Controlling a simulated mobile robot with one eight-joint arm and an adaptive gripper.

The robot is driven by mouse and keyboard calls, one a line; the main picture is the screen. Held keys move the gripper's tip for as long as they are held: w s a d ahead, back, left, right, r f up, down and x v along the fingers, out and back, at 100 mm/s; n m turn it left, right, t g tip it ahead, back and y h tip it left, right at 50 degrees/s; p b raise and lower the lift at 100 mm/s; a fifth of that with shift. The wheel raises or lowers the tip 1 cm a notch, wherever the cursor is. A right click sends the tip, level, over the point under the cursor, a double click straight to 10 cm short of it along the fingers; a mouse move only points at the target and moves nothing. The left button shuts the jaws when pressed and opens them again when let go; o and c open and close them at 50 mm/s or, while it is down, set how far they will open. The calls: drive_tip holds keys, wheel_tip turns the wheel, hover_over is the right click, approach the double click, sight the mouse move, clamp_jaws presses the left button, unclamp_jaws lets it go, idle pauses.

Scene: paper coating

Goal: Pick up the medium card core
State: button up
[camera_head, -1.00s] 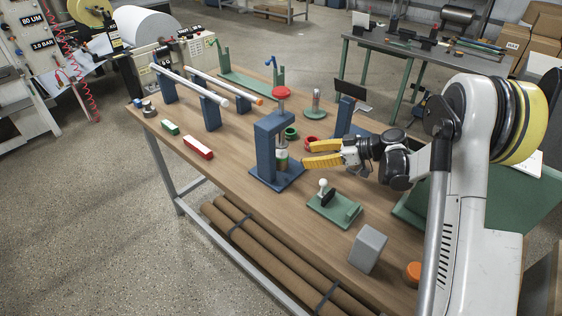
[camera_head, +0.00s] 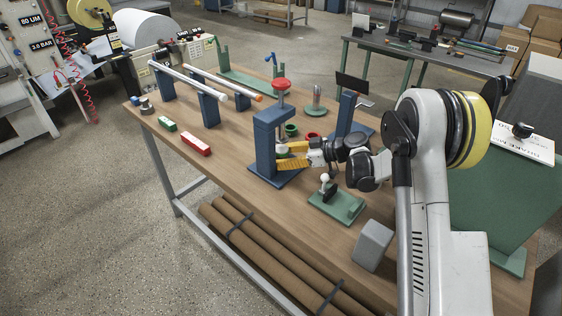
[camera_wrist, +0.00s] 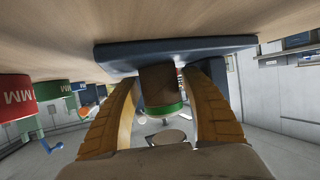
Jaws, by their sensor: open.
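The card core, brown with a green band and a white section, stands on the base of the blue press frame (camera_head: 265,145). In the wrist view, which is upside down, the core (camera_wrist: 161,92) sits between the two fingers, under the blue base plate as pictured. In the head view the frame and my fingers hide most of it. My gripper (camera_head: 290,157) has yellow fingers and is open. It also shows in the wrist view (camera_wrist: 163,100), with one finger on each side of the core. Contact cannot be made out. No size mark shows on this core.
A green fixture with a white knob (camera_head: 337,205) and a grey block (camera_head: 373,245) stand at the front right. Rods on blue stands (camera_head: 208,107) occupy the far left.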

drive_tip(key=shift+d+r, duration=0.1)
drive_tip(key=shift+c, duration=0.6)
drive_tip(key=c, duration=0.8)
drive_tip(key=shift+r, duration=0.15)
